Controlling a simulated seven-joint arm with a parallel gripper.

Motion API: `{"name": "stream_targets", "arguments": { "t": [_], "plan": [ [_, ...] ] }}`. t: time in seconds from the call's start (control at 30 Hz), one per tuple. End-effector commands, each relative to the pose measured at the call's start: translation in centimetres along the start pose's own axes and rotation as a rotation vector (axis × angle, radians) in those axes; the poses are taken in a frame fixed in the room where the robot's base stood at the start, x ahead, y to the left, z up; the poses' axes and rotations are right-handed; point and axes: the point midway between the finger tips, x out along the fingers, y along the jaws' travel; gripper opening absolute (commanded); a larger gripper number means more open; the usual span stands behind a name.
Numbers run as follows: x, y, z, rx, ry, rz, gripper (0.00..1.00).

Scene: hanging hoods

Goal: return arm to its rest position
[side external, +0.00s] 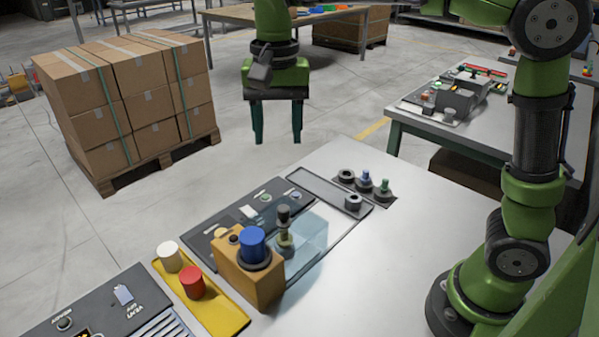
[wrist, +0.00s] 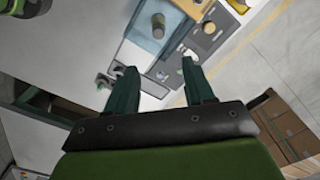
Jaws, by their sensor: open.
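My gripper (side external: 277,138) hangs above and behind the work table in the side external view, its two dark green fingers pointing down. The fingers are apart with nothing between them. In the wrist view my gripper (wrist: 158,75) shows the same spread, empty fingers, with the table far beyond the tips. My green arm stands on the right side of the table and reaches out of the top of the side external view, so part of it is hidden.
The white table (side external: 420,220) carries a wooden block (side external: 262,288) with a blue cylinder (side external: 252,243), a clear hood (side external: 310,240), a yellow tray (side external: 228,314) with white and red cylinders, and a dark panel (side external: 205,243). Stacked cartons (side external: 125,100) stand left. The air around my gripper is clear.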

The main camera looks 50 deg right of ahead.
Motion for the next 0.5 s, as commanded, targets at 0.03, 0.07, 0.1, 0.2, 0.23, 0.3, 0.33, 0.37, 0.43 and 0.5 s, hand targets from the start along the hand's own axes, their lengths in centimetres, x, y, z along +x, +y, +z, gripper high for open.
{"name": "stream_targets", "arguments": {
  "t": [0.03,0.07,0.1,0.2,0.23,0.3,0.33,0.37,0.43,0.5],
  "plan": [
    [-0.1,0.0,0.0,0.0,0.0,0.0,0.53],
    [-0.1,0.0,0.0,0.0,0.0,0.0,0.53],
    [0.0,0.0,0.0,0.0,0.0,0.0,0.53],
    [0.0,0.0,0.0,0.0,0.0,0.0,0.53],
    [0.0,0.0,0.0,0.0,0.0,0.0,0.53],
    [0.0,-0.1,-0.1,-0.017,0.005,-0.004,0.53],
    [0.0,-0.2,-0.2,-0.036,0.013,-0.011,0.53],
    [0.2,-0.4,-0.3,-0.06,0.017,-0.017,0.53],
    [1.4,-0.4,-0.3,-0.138,0.02,-0.028,0.53],
    [2.2,0.5,0.0,-0.229,0.032,-0.063,0.53]
  ]
}}
